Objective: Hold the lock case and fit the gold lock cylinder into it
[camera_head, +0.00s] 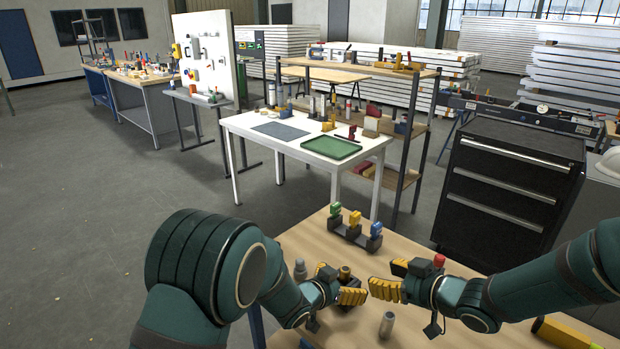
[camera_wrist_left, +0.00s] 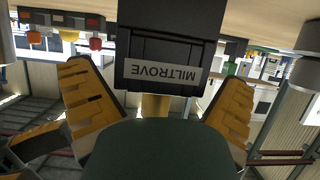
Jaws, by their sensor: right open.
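A dark case labelled MILTROVE (camera_wrist_left: 165,62), likely the lock case, fills the upper middle of the left wrist view, its lettering upside down. A gold piece (camera_wrist_left: 155,106), perhaps the gold lock cylinder, shows at the case's lower edge; whether it is in the case I cannot tell. My left gripper (camera_wrist_left: 160,95) has its yellow fingers spread on either side of the case, with gaps showing. In the head view my left gripper (camera_head: 338,284) is by a small dark block (camera_head: 345,272), partly hidden by the fingers. My right gripper (camera_head: 388,279) is open and empty, just right of it.
A rack with green, yellow and blue pieces (camera_head: 355,231) stands further back on the wooden table (camera_head: 290,240). A grey cylinder (camera_head: 387,325) stands nearer the front. A red knob (camera_head: 438,261) shows behind my right gripper. A yellow-ended object (camera_head: 560,334) lies at lower right.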

